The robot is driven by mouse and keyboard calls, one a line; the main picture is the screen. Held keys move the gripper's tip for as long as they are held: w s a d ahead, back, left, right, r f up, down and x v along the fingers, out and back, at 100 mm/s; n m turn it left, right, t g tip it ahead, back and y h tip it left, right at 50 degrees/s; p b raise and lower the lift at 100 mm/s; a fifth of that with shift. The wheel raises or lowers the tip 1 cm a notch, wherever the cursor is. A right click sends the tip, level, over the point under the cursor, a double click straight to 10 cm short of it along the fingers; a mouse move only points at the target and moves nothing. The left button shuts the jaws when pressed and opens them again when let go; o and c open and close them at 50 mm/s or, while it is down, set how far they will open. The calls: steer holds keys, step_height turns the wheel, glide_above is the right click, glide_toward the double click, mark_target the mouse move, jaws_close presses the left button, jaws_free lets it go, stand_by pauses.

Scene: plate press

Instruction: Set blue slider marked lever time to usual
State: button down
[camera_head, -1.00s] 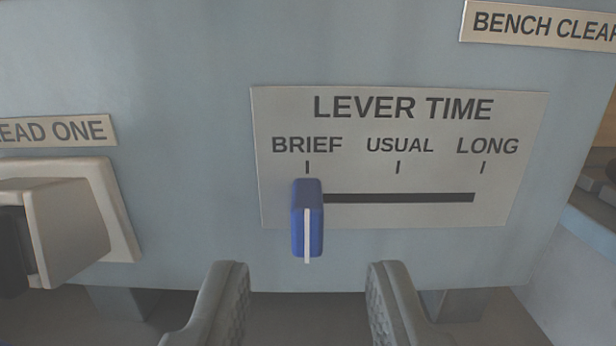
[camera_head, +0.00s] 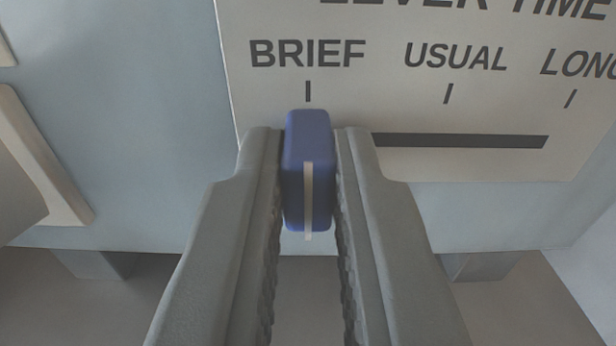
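The blue slider (camera_head: 307,165) with a white line on its face stands at the left end of its dark slot, right under the BRIEF mark. My gripper (camera_head: 309,150) has one finger on each side of the slider. The fingers are closed in against its left and right sides, with hardly any gap visible. The LEVER TIME plate (camera_head: 480,110) carries BRIEF, USUAL and LONG from left to right. The USUAL label (camera_head: 456,57) and its tick sit to the right of the slider. The top of the plate and the end of LONG are cut off.
The bare dark slot (camera_head: 460,141) runs to the right of my gripper, with nothing in front of it. A beige switch housing (camera_head: 45,160) juts out at the left edge. The panel's lower edge and short supports (camera_head: 95,264) show below.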

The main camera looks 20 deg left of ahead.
mark_target(438, 136)
steer(key=shift+d, duration=0.1)
steer(key=d, duration=0.2)
steer(key=w+d, duration=0.1)
steer(key=d, duration=0.1)
steer(key=shift+w+d, duration=0.1)
steer(key=shift+w, duration=0.1)
steer(key=c, duration=1.4)
jaws_free()
steer(key=shift+c, duration=0.2)
steer(key=shift+s, duration=0.1)
steer(key=v, duration=1.7)
steer(key=shift+s, duration=0.1)
